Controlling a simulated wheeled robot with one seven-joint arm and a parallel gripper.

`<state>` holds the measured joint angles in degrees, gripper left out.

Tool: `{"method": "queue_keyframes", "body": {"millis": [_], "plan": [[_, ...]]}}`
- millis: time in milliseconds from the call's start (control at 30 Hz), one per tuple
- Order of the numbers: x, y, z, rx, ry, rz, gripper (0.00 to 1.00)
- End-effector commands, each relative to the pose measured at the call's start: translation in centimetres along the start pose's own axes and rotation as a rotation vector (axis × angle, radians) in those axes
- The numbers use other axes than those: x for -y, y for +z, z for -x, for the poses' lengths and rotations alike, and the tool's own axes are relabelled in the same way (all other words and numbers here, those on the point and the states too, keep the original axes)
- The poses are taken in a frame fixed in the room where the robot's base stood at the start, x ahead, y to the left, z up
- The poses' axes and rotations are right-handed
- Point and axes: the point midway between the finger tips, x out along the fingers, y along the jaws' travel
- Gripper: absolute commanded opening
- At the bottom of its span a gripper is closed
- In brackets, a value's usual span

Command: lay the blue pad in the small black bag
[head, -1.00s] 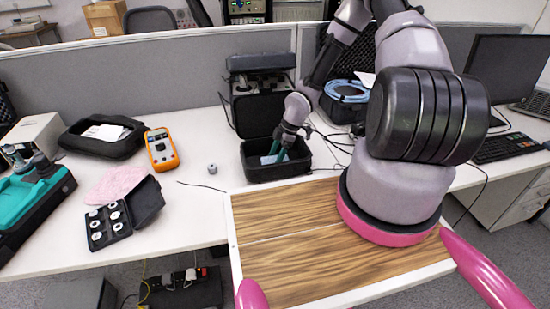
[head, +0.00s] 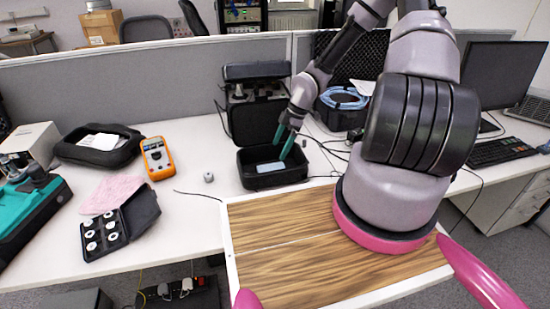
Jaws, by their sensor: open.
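The small black bag (head: 256,181) stands open on the white desk in the middle of the head view. A light blue pad (head: 270,167) lies inside it, near the bottom. My gripper (head: 280,148) is above the bag, with its two teal fingers spread apart and pointing down. It is open and holds nothing that I can see. The fingertips are just above the pad and look apart from it. The far edge of the pad is partly hidden by the fingers.
A black case with an open lid (head: 258,112) stands right behind the bag. A blue coiled cable (head: 343,98) sits at the right.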

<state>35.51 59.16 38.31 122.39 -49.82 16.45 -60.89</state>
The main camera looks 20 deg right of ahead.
Motion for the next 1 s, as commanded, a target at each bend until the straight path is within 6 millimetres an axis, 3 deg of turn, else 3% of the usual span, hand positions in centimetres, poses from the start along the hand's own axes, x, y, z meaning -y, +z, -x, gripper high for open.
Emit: {"method": "queue_keyframes", "body": {"millis": [133, 467, 567, 667, 833, 1000], "plan": [[0.0, 0.1, 2.1, 0.0, 0.001, -0.003, 1.0], [0.0, 0.1, 3.3, 0.011, -0.001, -0.007, 1.0], [0.1, 0.4, 4.7, 0.057, 0.001, -0.048, 1.0], [0.2, 0.9, 7.6, 0.143, 0.015, -0.139, 1.0], [0.8, 1.0, 14.6, 0.297, 0.094, -0.371, 1.0], [2.1, -0.6, 21.9, 0.378, 0.23, -0.623, 1.0]]}}
